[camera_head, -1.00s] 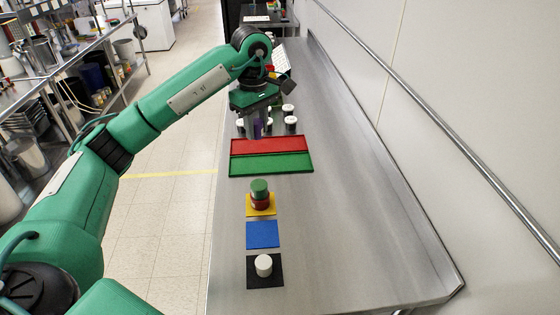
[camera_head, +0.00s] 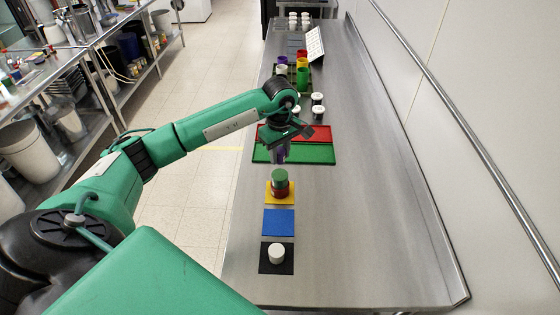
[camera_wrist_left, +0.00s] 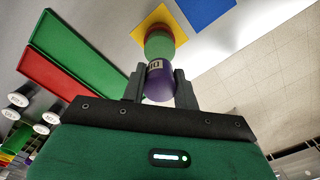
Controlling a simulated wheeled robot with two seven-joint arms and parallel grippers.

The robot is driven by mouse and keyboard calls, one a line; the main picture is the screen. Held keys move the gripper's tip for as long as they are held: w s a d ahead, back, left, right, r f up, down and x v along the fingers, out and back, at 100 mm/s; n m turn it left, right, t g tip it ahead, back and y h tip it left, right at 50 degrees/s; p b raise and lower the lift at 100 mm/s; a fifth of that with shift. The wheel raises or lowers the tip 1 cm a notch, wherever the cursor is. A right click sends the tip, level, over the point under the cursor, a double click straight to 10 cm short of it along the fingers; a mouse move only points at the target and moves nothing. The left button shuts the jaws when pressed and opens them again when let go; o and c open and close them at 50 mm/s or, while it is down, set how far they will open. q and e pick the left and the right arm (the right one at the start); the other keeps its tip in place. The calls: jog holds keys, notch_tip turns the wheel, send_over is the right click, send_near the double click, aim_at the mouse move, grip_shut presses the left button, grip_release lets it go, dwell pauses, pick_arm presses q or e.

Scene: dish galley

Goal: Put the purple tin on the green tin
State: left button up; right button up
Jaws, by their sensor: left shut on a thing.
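The purple tin (camera_wrist_left: 159,82) is between the fingers of my left gripper (camera_wrist_left: 160,88) in the left wrist view. The gripper is shut on it. In the head view my left gripper (camera_head: 277,157) hangs over the front edge of the green tray, with a little of the purple tin showing. The green tin (camera_head: 279,175) sits on a red tin (camera_head: 280,188) on the yellow mat (camera_head: 275,199). The green tin also shows beyond the purple tin in the left wrist view (camera_wrist_left: 159,45). My right gripper is not in view.
A blue mat (camera_head: 278,222) and a black mat (camera_head: 264,263) with a white tin (camera_head: 277,253) lie nearer on the counter. Red (camera_head: 322,133) and green (camera_head: 318,154) trays lie behind. White-lidded tins (camera_head: 318,106) and colored tins (camera_head: 303,78) stand farther back. The counter's right side is clear.

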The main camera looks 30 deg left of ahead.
aim_at(280, 174)
pick_arm(q)
jog(key=shift+f, duration=0.9)
notch_tip(280, 174, down, 4)
jog(key=shift+r+p, duration=0.15)
jog(key=shift+p, duration=0.75)
jog(key=shift+f, duration=0.25)
jog(key=o, duration=1)
jog(key=shift+r, duration=0.1)
